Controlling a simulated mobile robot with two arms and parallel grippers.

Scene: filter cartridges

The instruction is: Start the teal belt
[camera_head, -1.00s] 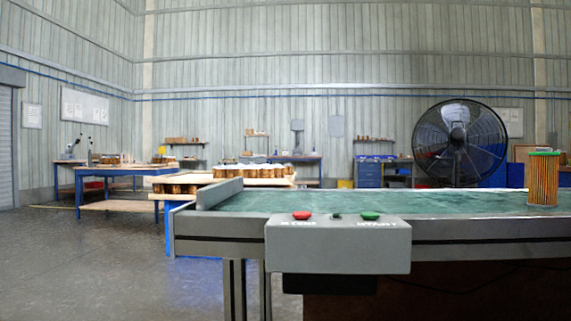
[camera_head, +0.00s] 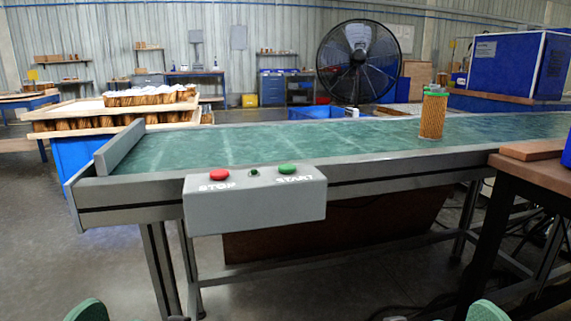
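The teal belt (camera_head: 300,143) runs across the view from the end plate at left to the right edge. A grey control box (camera_head: 256,212) is fixed to its near side. The box has a red STOP button (camera_head: 219,175) at left, a green START button (camera_head: 288,169) at right and a small dark green spot (camera_head: 254,172) between them. A tan pleated filter cartridge with green ends (camera_head: 432,115) stands upright on the belt, right of the box. Neither gripper can be made out; only rounded green parts, apparently mine, show at the bottom edge.
A dark-framed table with a wooden top (camera_head: 545,180) stands at the near right, close to the belt's side. Wooden trays with cartridges (camera_head: 110,119) stand behind the belt's left end. A large fan (camera_head: 358,62) stands behind the belt. Floor at the left is clear.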

